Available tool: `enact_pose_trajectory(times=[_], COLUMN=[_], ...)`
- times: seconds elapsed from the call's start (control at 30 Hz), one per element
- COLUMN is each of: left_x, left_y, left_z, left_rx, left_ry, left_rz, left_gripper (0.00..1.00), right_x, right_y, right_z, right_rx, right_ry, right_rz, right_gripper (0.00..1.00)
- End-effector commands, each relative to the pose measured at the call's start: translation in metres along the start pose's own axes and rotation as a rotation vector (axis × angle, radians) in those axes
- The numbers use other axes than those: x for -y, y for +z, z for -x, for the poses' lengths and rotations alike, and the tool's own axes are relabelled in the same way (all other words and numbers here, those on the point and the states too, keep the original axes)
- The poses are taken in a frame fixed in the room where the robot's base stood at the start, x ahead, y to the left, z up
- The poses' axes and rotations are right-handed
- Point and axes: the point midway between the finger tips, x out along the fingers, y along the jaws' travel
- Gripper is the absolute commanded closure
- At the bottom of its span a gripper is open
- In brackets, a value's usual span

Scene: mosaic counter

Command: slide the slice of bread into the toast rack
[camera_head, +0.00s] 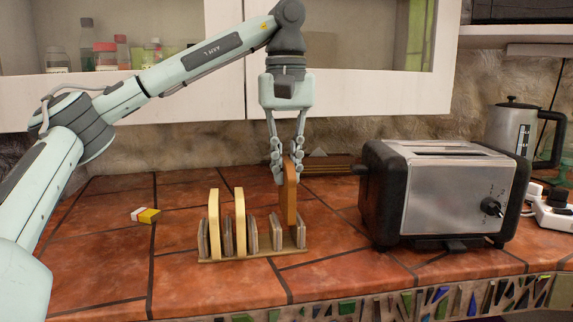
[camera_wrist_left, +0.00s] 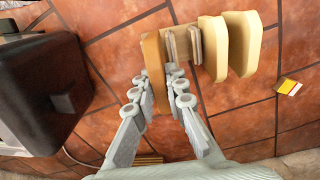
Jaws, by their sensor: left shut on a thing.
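The brown slice of bread (camera_head: 291,200) is upright in my left gripper (camera_head: 288,172), whose fingers are shut on its upper part. In the left wrist view the slice (camera_wrist_left: 154,52) stands between my left fingertips (camera_wrist_left: 161,90). The wooden toast rack (camera_head: 230,257) is on the counter below. Two pale slices, one on the left (camera_head: 214,222) and one nearer the middle (camera_head: 239,215), stand in it. The brown slice is over the rack's right end, its lower edge near the height of the divider tops. I cannot tell how far it sits between the dividers.
A steel toaster (camera_head: 445,190) stands close to the right of the rack, with a kettle (camera_head: 512,130) behind it. A small yellow and white block (camera_head: 146,215) lies on the left.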

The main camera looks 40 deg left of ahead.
Motion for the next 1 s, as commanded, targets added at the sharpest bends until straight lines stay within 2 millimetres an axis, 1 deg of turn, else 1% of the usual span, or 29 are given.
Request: enact_pose_trajectory(times=[1.0], left_x=[0.001], left_y=[0.000], left_z=[-0.032], left_rx=[0.000], left_ry=[0.000], left_rz=[0.001], left_gripper=[0.98], right_x=[0.003], right_y=[0.004], right_z=[-0.018], right_rx=[0.000], right_ry=[0.000], right_rz=[0.000], right_gripper=[0.46])
